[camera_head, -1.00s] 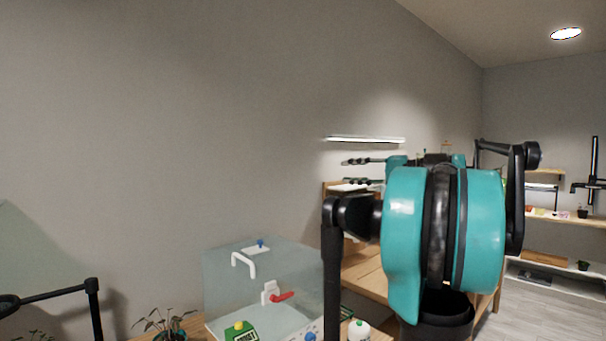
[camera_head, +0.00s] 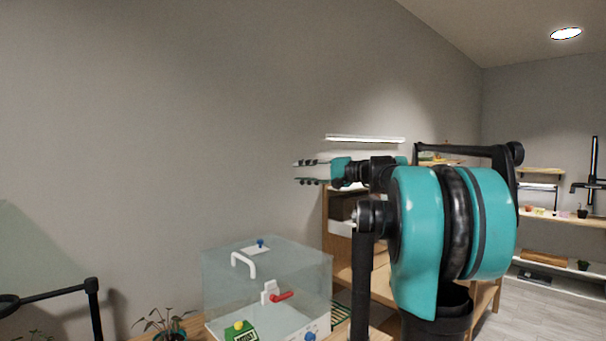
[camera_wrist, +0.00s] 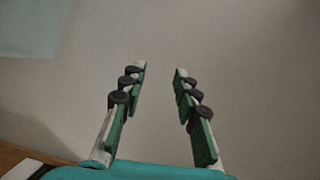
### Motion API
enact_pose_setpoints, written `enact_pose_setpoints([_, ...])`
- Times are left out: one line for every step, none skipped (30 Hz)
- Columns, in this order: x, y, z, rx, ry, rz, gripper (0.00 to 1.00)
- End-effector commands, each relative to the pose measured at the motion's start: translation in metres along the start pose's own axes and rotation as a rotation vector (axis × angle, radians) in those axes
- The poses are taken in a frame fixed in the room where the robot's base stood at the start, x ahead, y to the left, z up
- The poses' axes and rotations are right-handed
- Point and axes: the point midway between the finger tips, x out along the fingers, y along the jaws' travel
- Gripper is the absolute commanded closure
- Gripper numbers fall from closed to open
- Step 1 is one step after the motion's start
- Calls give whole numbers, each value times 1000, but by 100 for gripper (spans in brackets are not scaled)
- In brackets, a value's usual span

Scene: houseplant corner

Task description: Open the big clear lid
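The big clear lid (camera_head: 222,264) is the see-through top of a box-like case at the lower middle of the head view. It looks closed. A white handle (camera_head: 244,263) stands on it, and a red lever on a white latch (camera_head: 279,296) sits at its front. My gripper (camera_head: 299,172) is up and to the right of the lid, well apart from it, with its fingers pointing left. In the wrist view my gripper (camera_wrist: 160,66) has its two fingers apart, with only bare wall between them.
A green carton with a yellow cap (camera_head: 240,331) is at the case's front. A potted plant (camera_head: 168,322) stands to its left. A wooden shelf unit (camera_head: 338,240) is behind my arm. The air above the case is free.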

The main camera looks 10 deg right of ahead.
Motion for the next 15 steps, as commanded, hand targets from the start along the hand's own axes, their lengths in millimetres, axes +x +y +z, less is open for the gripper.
enact_pose_setpoints([1, 0, 0, 0, 0, 0, 69])
enact_pose_setpoints([1, 0, 0, 0, 0, 0, 69])
enact_pose_setpoints([1, 0, 0, 0, 0, 0, 69])
enact_pose_setpoints([1, 0, 0, 0, 0, 0, 69])
enact_pose_setpoints([1, 0, 0, 0, 0, 0, 69])
enact_pose_setpoints([1, 0, 0, 0, 0, 0, 69])
enact_pose_setpoints([1, 0, 0, 0, 0, 0, 69])
enact_pose_setpoints([1, 0, 0, 0, 0, 0, 72])
enact_pose_setpoints([1, 0, 0, 0, 0, 0, 77])
enact_pose_setpoints([0, 0, 0, 0, 0, 0, 80])
enact_pose_setpoints([0, 0, 0, 0, 0, 0, 84])
enact_pose_setpoints([0, 0, 0, 0, 0, 0, 89])
enact_pose_setpoints([0, 0, 0, 0, 0, 0, 93])
enact_pose_setpoints([0, 0, 0, 0, 0, 0, 96])
enact_pose_setpoints([0, 0, 0, 0, 0, 0, 100])
